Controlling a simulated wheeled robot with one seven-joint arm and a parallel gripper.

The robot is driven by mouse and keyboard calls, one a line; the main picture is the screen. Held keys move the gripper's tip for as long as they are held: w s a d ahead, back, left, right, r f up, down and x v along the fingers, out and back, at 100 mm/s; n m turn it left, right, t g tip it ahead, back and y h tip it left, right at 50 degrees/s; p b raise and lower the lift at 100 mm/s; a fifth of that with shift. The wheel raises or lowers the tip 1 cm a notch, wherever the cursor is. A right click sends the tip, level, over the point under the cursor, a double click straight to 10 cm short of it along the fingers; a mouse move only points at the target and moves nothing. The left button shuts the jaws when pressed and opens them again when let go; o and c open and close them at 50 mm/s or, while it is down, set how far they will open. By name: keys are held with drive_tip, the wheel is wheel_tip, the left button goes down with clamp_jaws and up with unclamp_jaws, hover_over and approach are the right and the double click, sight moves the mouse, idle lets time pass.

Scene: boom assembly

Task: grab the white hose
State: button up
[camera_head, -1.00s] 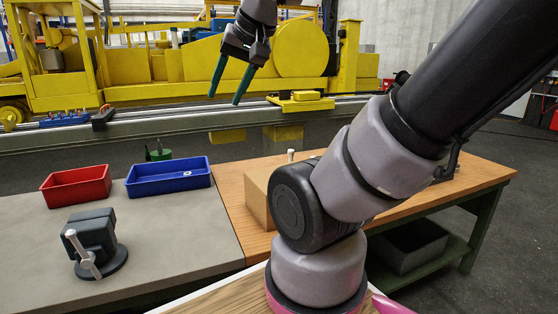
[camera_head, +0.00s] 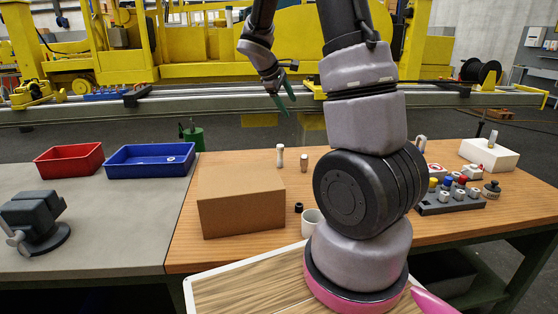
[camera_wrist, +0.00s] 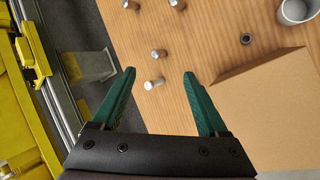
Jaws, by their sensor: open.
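A small white upright piece (camera_head: 280,155), which may be the white hose, stands on the wooden table behind the cardboard box. A shorter pale piece (camera_head: 304,161) stands just right of it. In the wrist view the white piece (camera_wrist: 154,84) shows low between my fingers, with the shorter piece (camera_wrist: 158,54) above it. My gripper (camera_head: 289,106) is above the far part of the table, open and empty, its green fingers pointing down. In the wrist view my gripper (camera_wrist: 159,73) has its fingers wide apart, touching nothing. No long hose shows clearly.
A cardboard box (camera_head: 240,200), a white cup (camera_head: 311,222) and a black ring (camera_head: 298,207) are nearby. A grey holder (camera_head: 450,198) with several pieces and a white block (camera_head: 489,154) stand right. Red (camera_head: 69,160) and blue (camera_head: 150,160) trays stand left.

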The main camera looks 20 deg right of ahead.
drive_tip(key=w+d+f+n+h, duration=0.3)
drive_tip(key=w+f+n, duration=0.4)
drive_tip(key=w+f, duration=0.25)
drive_tip(key=n+t+h, duration=0.2)
drive_tip(key=n+t, duration=0.2)
drive_tip(key=n, duration=0.5)
approach(279, 148)
drive_tip(key=x, duration=0.4)
drive_tip(key=shift+s+d+r, duration=0.15)
drive_tip(key=shift+s+d, duration=0.05)
drive_tip(key=shift+d, duration=0.05)
drive_tip(key=shift+n, duration=0.3)
drive_tip(key=x, duration=0.4)
drive_tip(key=shift+w+d+f, duration=0.1)
drive_tip(key=shift+w+f, duration=0.15)
drive_tip(key=shift+w, duration=0.05)
drive_tip(key=shift+w+a+x, duration=0.1)
drive_tip(key=shift+w+x, duration=0.05)
drive_tip(key=shift+x, duration=1.35)
drive_tip(key=shift+w+a+x, duration=0.1)
drive_tip(key=shift+w+x, duration=0.1)
drive_tip(key=shift+x, duration=1.3)
clamp_jaws()
